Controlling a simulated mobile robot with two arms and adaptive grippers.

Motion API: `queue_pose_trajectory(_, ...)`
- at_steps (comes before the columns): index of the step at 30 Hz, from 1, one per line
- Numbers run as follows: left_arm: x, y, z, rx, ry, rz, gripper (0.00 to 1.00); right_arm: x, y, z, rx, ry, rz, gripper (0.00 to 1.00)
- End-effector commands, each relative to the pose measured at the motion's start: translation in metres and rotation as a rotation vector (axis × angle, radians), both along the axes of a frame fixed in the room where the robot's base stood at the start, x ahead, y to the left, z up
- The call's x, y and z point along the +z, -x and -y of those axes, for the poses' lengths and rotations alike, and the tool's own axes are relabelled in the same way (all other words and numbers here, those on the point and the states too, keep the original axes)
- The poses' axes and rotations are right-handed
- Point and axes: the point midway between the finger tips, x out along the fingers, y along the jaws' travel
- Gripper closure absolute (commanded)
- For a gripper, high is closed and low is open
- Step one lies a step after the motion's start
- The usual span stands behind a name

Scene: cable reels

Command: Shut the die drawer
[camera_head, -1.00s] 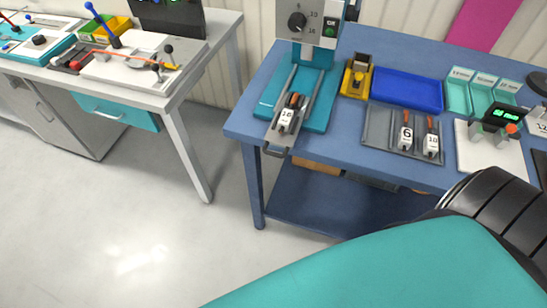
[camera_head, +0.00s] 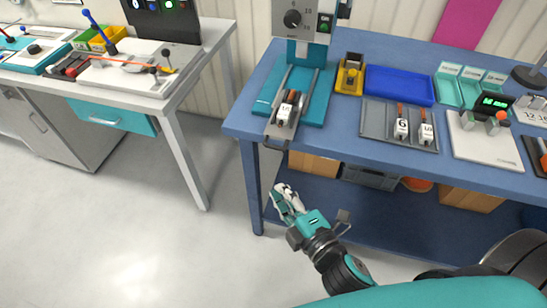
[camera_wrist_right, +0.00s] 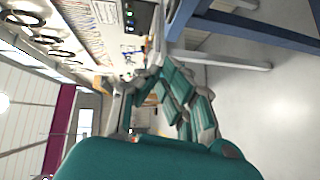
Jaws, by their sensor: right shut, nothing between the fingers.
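The die drawer (camera_head: 279,131) is a grey sliding tray with a dark handle at its front. It is pulled out of the teal press (camera_head: 305,92), and its front end hangs over the near edge of the blue bench. A die with a white number label (camera_head: 284,111) sits in it. My right gripper (camera_head: 281,195) is below and in front of the drawer handle, apart from it, low beside the bench's front leg. It is shut and empty. Its fingers also show in the right wrist view (camera_wrist_right: 155,85). My left gripper is not in view.
The blue bench (camera_head: 340,143) holds a grey tray (camera_head: 373,117) with two dies, a blue bin (camera_head: 399,85) and a yellow block (camera_head: 350,76). A grey table (camera_head: 200,65) stands left. The floor between is clear.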

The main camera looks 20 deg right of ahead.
Motion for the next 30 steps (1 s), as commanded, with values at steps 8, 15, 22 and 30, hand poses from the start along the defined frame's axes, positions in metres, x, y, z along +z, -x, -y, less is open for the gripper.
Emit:
queue_pose_trajectory(8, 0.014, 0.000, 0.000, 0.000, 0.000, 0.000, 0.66, 0.000, -0.037, -0.008, 0.000, 0.001, 0.006, 1.00)
queue_pose_trajectory(15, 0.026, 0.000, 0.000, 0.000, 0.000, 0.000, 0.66, -0.008, -0.088, -0.018, 0.000, -0.001, 0.004, 1.00)
queue_pose_trajectory(22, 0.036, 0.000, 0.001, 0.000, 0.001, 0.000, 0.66, -0.016, -0.118, -0.005, 0.000, 0.000, 0.001, 1.00)
queue_pose_trajectory(30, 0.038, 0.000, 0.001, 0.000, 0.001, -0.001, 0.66, -0.020, -0.128, 0.003, 0.001, -0.002, 0.001, 1.00)
